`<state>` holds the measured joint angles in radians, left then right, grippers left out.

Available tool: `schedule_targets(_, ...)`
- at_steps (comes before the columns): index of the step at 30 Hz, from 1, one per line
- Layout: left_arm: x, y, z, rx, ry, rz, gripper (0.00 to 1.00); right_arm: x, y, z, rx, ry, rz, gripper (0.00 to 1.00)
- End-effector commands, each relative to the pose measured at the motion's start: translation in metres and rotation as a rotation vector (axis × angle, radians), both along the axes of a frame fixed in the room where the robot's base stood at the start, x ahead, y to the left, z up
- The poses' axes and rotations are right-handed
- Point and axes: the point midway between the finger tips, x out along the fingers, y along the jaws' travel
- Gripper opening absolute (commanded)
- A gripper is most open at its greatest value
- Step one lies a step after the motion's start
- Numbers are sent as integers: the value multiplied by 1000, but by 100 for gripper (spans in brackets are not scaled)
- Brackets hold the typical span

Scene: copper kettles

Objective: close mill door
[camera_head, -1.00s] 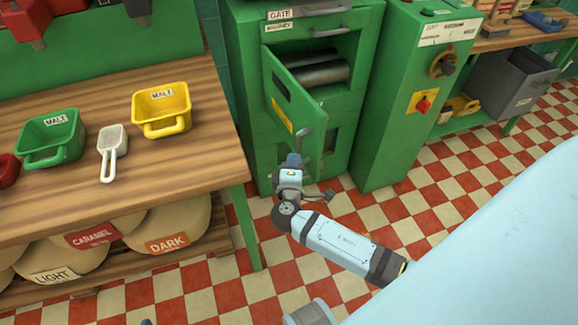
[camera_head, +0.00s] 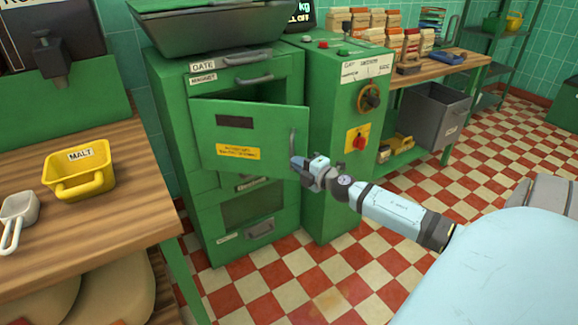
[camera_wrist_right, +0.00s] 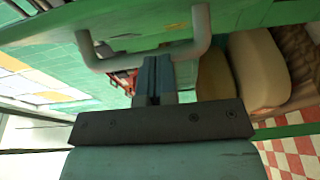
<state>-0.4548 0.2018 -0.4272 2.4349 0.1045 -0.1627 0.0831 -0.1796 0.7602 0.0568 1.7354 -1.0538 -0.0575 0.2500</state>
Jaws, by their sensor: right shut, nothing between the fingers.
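The mill door (camera_head: 220,135) is a green panel with a dark slot and a yellow label. It stands partly open on the green mill (camera_head: 172,110), with a dark gap behind its top edge. Its grey bar handle (camera_head: 292,139) is near its right edge. My right gripper (camera_head: 298,164) is shut and empty, at the handle's lower end. In the right wrist view, the shut fingers (camera_wrist_right: 154,76) reach up to the handle (camera_wrist_right: 103,64); whether they touch it I cannot tell. My left gripper is not in view.
A green control cabinet (camera_head: 325,190) with a red switch stands just right of the mill. Checkered floor (camera_head: 290,290) is free in front.

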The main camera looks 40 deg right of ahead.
Motion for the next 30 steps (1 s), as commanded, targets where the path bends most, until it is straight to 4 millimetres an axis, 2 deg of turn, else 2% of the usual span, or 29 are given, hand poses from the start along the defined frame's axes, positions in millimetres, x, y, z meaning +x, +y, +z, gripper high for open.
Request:
schedule_targets(1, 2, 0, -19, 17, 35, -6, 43, 5, -9, -5, 0, -3, 23, 0)
schedule_targets(4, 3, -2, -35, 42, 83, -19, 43, 13, -26, -4, 0, -5, 70, 0)
schedule_targets(12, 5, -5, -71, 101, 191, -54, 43, 44, -75, -2, -2, -4, 64, 0)
schedule_targets(21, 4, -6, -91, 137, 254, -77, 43, 81, -118, 0, -2, -2, 63, 0)
schedule_targets(30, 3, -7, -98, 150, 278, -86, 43, 98, -134, 0, -1, -1, 65, 0)
